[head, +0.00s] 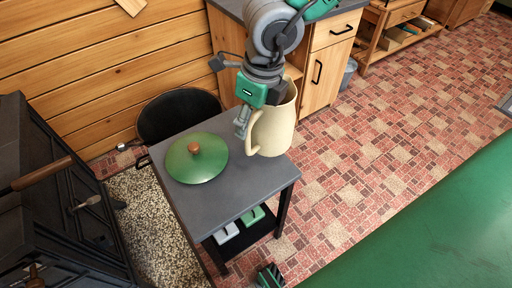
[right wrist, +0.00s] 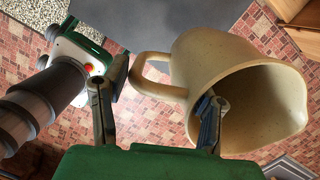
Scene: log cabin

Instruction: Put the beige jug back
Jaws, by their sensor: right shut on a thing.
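The beige jug (head: 277,130) is over the back right part of the small dark grey table (head: 205,205). I cannot tell whether its base touches the tabletop. My right gripper (head: 243,118) comes down from above and is shut on the jug at its handle side. In the right wrist view the jug (right wrist: 262,110) shows its open mouth. One finger of the right gripper (right wrist: 160,110) is inside the mouth and the other is outside, by the handle. A green and black part at the bottom of the head view may be my left gripper (head: 268,277); its fingers are not clear.
A green lid (head: 187,165) with a wooden knob lies on the table, left of the jug. A round black pan (head: 178,108) is behind the table. A black stove (head: 75,215) stands at the left, wooden cabinets (head: 322,75) at the back.

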